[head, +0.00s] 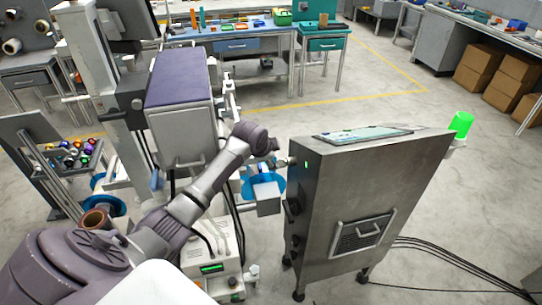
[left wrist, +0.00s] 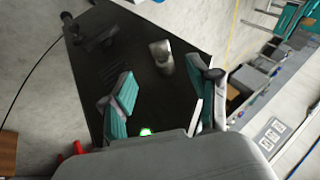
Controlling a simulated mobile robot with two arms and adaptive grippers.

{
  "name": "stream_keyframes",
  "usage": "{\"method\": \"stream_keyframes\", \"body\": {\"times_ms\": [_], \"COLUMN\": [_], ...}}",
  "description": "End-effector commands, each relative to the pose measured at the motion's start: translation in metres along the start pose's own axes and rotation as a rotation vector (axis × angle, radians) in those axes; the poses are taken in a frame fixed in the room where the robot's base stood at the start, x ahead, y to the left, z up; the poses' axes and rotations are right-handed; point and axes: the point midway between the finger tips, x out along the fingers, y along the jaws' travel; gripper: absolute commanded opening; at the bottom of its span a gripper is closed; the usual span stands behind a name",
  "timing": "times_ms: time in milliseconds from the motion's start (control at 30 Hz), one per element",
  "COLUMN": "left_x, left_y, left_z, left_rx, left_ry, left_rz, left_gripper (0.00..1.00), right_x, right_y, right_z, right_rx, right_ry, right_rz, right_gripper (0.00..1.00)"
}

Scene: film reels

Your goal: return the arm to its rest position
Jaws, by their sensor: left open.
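My left arm (head: 210,185) comes in from the lower left in the head view and reaches up and right, its wrist end near the left side of a steel cabinet (head: 345,190). My left gripper (left wrist: 158,95) is open in the left wrist view, its two teal-padded fingers well apart with nothing between them. Beyond the fingers is a dark panel (left wrist: 150,85) with a short metallic cylinder (left wrist: 162,56) on it; I cannot tell whether the fingers touch it. In the head view the fingers are too small to make out. My right gripper is not in view.
A machine with a purple-topped box (head: 180,80) stands just behind my arm, with blue reels (head: 263,187) low beside it. A green lamp (head: 461,125) is on the cabinet's right. A tray of coloured items (head: 70,155) is at left. Floor at right is mostly clear, apart from cables (head: 440,262).

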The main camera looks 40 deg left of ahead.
Motion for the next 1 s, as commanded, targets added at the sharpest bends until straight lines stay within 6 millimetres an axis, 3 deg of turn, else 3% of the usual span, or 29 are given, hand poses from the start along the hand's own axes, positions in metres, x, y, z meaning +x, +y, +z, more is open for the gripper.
{"method": "stream_keyframes", "body": {"times_ms": [167,733,867,967,1000], "left_x": [-0.008,-0.008,-0.005,-0.011,-0.016], "left_y": [0.001,0.007,0.049,0.115,0.145], "left_z": [0.0,0.0,0.001,0.005,0.008], "left_rx": [0.002,0.0,-0.014,-0.051,-0.076], "left_ry": [-0.001,-0.002,-0.012,-0.029,-0.037], "left_rz": [0.001,0.007,0.041,0.094,0.117], "left_gripper": [0.6,0.6,0.6,0.6,0.6], "right_x": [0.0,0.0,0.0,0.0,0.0], "right_y": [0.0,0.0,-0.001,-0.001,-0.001], "right_z": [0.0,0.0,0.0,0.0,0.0], "right_rx": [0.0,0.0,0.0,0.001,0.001], "right_ry": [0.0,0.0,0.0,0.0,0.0], "right_rz": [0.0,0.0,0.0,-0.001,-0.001], "right_gripper": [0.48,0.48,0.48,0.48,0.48]}}
